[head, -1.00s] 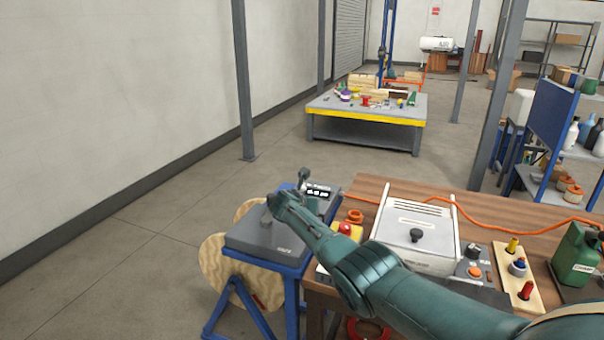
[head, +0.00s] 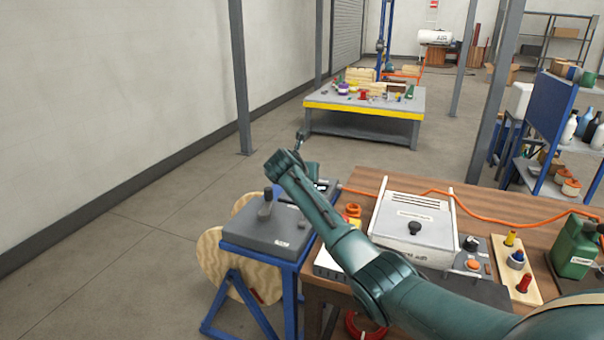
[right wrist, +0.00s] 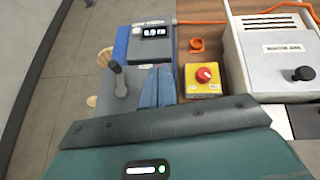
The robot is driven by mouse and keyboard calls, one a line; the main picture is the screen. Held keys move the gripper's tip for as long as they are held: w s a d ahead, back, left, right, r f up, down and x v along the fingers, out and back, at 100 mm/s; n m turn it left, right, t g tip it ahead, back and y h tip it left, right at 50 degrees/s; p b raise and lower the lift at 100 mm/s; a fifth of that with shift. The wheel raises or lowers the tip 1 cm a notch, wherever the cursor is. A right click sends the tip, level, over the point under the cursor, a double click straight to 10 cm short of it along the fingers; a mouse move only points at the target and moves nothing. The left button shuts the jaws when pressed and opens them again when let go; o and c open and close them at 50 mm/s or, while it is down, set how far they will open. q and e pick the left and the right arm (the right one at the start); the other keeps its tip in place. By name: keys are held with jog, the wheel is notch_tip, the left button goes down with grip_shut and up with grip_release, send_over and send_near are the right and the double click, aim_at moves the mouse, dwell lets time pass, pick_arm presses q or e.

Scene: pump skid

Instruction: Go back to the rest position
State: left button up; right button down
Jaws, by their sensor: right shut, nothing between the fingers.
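My right arm reaches in from the lower right of the head view and passes over the workbench. Its wrist is above the far edge of a grey lever unit (head: 268,232) on a blue stand. The right gripper itself is hidden behind the wrist in the head view. In the right wrist view the right gripper (right wrist: 157,78) has its fingers together with nothing between them. They appear beside the unit's black lever (right wrist: 118,78) and below a small digital display (right wrist: 155,32). I cannot tell whether they touch anything. My left gripper is in neither current view.

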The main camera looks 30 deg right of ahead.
jog(key=shift+f, duration=0.1)
jog(key=s+a+f+m+g+y, duration=0.1)
jog(key=s+a+f+m, duration=0.2)
jog(key=s+f, duration=0.3)
jog(key=s+a+f+m+y, duration=0.2)
jog(key=s+a+f+m, duration=0.15)
jog(key=s+f, duration=0.25)
jog(key=s+a+f+m+g+y, duration=0.1)
jog(key=s+a+f+m, duration=0.25)
jog(key=s+f, duration=0.25)
jog(key=s+a+m+g+y, duration=0.25)
jog(key=s+m, duration=0.55)
jog(key=s, duration=0.7)
jog(key=s+a+m+g+y, duration=0.15)
jog(key=s+a+m, duration=0.25)
jog(key=s+m, duration=0.75)
jog(key=w+a+f+n+t+y, duration=0.1)
jog(key=a+f+n+t, duration=0.1)
jog(key=f, duration=0.3)
jog(key=w+a+f+n+t+y, duration=0.1)
jog(key=a+f+n+t, duration=0.1)
jog(key=f+t, duration=0.3)
jog(key=shift+a+f+y, duration=0.3)
jog(key=shift+a+f, duration=0.05)
jog(key=shift+a, duration=0.1)
